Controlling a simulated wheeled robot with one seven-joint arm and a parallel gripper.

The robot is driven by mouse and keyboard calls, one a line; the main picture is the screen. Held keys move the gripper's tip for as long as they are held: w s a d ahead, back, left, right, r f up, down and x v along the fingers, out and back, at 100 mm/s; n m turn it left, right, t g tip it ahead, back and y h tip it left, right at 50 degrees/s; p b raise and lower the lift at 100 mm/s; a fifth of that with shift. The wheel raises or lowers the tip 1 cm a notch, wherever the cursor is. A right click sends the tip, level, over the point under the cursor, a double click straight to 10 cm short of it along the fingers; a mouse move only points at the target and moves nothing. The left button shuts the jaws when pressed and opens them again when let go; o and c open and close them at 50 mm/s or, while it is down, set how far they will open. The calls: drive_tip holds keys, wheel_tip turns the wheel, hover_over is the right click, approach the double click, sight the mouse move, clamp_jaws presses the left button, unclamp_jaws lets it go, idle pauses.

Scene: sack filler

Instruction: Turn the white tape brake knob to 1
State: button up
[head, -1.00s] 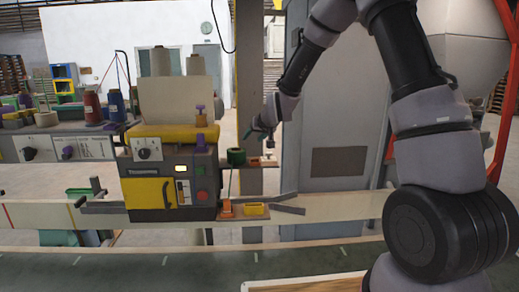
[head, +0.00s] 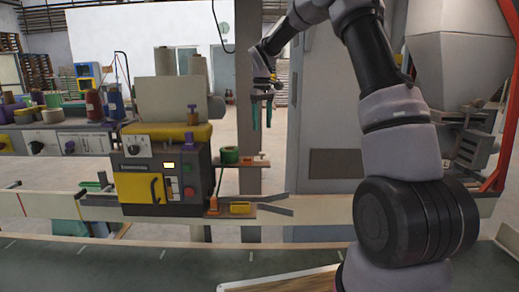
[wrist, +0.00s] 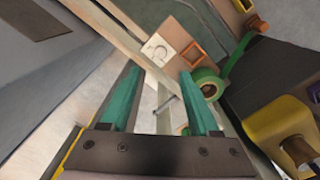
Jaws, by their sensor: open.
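In the wrist view, a white square plate (wrist: 157,48) with a dark curved scale lies beyond my fingertips. A pale round shape at its middle looks like the white knob, but its pointer and numbers are too small to read. My gripper (wrist: 160,80) is open and empty, its two green fingers apart and short of the plate. In the head view, my gripper (head: 261,127) hangs fingers down above the small brown shelf (head: 254,162) on the machine's right. I cannot make out the white knob there.
A green tape roll (wrist: 207,86) sits beside the plate. The black and yellow machine (head: 160,175) stands left of the shelf, with a black knob (head: 132,150) on it. A tall grey cabinet (head: 335,120) stands to the right. A conveyor runs along the front.

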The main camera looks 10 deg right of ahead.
sight(262, 156)
wheel_tip(262, 156, down, 10)
drive_tip(key=shift+f, duration=0.1)
idle(0.4)
